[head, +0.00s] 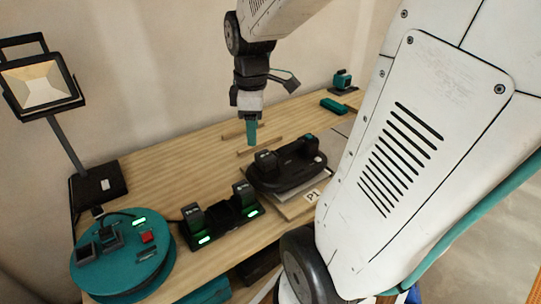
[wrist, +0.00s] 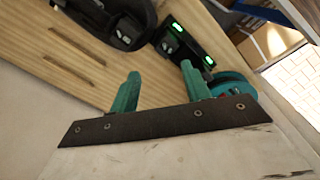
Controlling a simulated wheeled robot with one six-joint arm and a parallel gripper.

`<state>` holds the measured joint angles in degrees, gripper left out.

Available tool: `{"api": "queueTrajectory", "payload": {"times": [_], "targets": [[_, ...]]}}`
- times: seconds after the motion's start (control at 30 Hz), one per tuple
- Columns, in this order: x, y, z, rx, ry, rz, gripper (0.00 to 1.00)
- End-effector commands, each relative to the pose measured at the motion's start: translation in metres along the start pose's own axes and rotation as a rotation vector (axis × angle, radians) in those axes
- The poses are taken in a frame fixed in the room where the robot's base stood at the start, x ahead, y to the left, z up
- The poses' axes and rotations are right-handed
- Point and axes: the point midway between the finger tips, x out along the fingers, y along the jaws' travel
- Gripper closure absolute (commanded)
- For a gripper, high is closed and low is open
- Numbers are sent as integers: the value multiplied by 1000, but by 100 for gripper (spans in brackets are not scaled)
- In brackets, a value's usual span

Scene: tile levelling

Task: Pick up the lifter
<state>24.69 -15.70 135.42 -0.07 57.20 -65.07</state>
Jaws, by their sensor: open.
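The lifter (head: 290,165), a black oval tool with a top handle, a battery block and a teal button, sits on a pale tile beside the P1 label. In the wrist view the lifter (wrist: 118,20) is at the top, cut off by the edge. My gripper (head: 252,136) points down above the table, behind and slightly left of the lifter in the head view. In the wrist view its teal fingers (wrist: 160,88) are apart with nothing between them. The gripper is not touching the lifter.
A charger (head: 222,219) with two batteries and green lights stands left of the lifter. A teal cable reel (head: 120,258) and a work lamp (head: 42,85) are further left. Wooden strips (head: 260,147) lie near my gripper. A teal case (head: 334,106) lies at the back right.

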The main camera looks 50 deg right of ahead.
Motion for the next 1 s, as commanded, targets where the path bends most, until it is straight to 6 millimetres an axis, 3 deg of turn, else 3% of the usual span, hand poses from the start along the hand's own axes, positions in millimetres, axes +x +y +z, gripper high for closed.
{"api": "queueTrajectory", "payload": {"times": [0.03, 0.1, 0.2, 0.4, 0.57, 1.0], "targets": [[15, 26, 13, -71, -10, -17, 53], [34, 58, 31, -202, -13, -26, 53], [60, 93, 59, -365, -13, -40, 53], [95, 130, 99, -573, -7, -53, 53], [111, 136, 108, -627, -5, -57, 53], [168, 127, 103, -631, -5, -58, 53]]}}
